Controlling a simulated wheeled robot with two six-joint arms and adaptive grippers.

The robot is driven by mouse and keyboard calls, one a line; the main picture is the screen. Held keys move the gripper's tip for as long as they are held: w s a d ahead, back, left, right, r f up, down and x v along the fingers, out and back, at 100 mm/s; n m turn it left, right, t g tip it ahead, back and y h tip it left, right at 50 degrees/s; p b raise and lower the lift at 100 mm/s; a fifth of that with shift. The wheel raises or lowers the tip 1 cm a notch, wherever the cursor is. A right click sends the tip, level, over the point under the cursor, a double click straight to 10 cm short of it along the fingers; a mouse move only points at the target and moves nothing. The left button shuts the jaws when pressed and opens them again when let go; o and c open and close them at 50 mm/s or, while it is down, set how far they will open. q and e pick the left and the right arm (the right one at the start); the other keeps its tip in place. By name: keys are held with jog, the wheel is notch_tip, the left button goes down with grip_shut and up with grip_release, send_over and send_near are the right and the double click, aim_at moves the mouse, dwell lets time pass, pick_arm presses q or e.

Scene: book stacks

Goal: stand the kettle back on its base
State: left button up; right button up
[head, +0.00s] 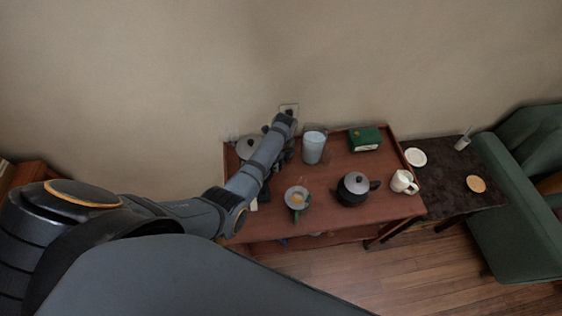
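A rounded grey vessel (247,147), which looks like the kettle, stands at the back left of the red-brown table (325,213). My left arm covers its right side, and its handle is not clear. I cannot make out the kettle's base. A dark pot with a grey lid (352,189) stands upright near the table's front right. My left gripper (287,151) is over the table's left part, close to the grey vessel, mostly hidden by its own arm. I cannot see whether its fingers touch or hold anything. My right gripper is out of view.
A pale blue-white cylinder (313,148) and a green box (364,138) stand at the back. A cup (297,197) is at the front, and a white mug (403,182) at the right. A dark side table (450,181) and green armchair (520,220) stand further right.

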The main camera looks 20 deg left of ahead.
pick_arm(q)
jog(key=shift+r, duration=0.15)
jog(key=r, duration=1.1)
jog(key=shift+d+r, duration=0.35)
jog(key=shift+r, duration=0.05)
jog(key=shift+s, duration=0.1)
